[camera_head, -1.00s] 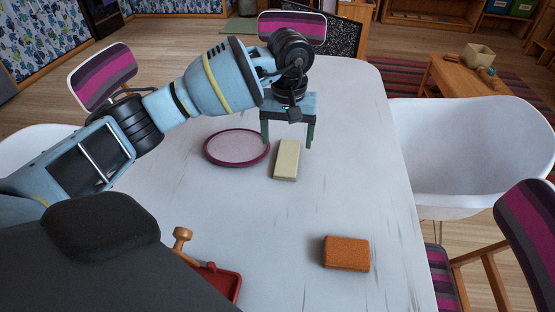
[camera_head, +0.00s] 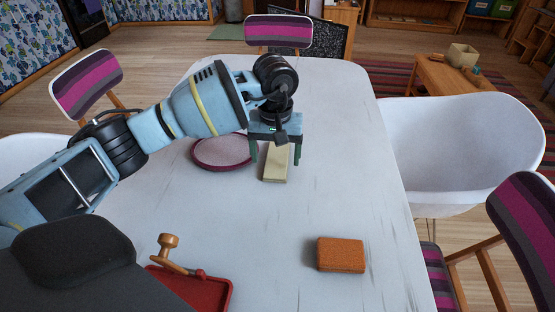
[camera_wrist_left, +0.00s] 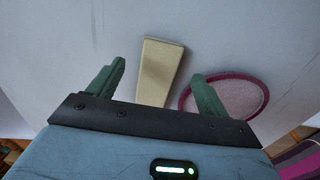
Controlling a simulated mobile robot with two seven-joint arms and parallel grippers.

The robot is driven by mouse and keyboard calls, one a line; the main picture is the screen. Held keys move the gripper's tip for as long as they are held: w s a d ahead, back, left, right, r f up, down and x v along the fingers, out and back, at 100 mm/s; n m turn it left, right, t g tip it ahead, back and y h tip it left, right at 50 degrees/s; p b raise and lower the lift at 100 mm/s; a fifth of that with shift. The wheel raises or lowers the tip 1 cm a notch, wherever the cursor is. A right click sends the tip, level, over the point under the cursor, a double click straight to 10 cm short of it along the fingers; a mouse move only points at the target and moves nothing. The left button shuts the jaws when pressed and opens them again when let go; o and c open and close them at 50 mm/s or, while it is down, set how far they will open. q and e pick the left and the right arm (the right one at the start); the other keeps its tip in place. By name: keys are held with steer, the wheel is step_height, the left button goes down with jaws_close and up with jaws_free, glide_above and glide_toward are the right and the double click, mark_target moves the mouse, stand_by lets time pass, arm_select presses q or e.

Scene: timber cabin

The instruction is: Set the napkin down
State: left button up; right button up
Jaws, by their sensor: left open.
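A cream, flat rectangular piece, which I take as the napkin (camera_head: 275,175), lies on the white table (camera_head: 330,190). It also shows in the left wrist view (camera_wrist_left: 158,75). My left gripper (camera_head: 276,160) is over its far part, pointing down. The green fingers are spread wide, one on each side of the napkin, with gaps between. In the left wrist view my left gripper (camera_wrist_left: 160,70) holds nothing. Whether the fingertips touch the table is unclear. My right gripper is not in view.
A round plate with a dark red rim (camera_head: 222,166) is just left of the napkin. An orange-brown block (camera_head: 341,255) lies near the front right. A red tray (camera_head: 212,293) and a wooden-knobbed tool (camera_head: 168,250) are at front left. White chair (camera_head: 455,150) stands right.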

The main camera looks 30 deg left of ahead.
mark_target(276, 169)
arm_select(q)
step_height(276, 169, down, 4)
steer(key=shift+r, duration=0.1)
steer(key=c, duration=1.1)
steer(key=shift+r, duration=0.1)
steer(key=shift+c, duration=0.2)
steer(key=shift+w, duration=0.1)
steer(key=shift+r, duration=0.65)
step_height(276, 169, up, 2)
steer(key=shift+r, duration=0.2)
steer(key=s+d, duration=0.2)
steer(key=s, duration=0.3)
steer(key=s+d, duration=0.2)
steer(key=s, duration=0.2)
steer(key=s+d+r, duration=0.1)
steer(key=s+d, duration=0.1)
steer(key=s, duration=0.3)
steer(key=shift+s+d+r, duration=0.1)
steer(key=shift+s+d, duration=0.2)
steer(key=shift+d, duration=0.1)
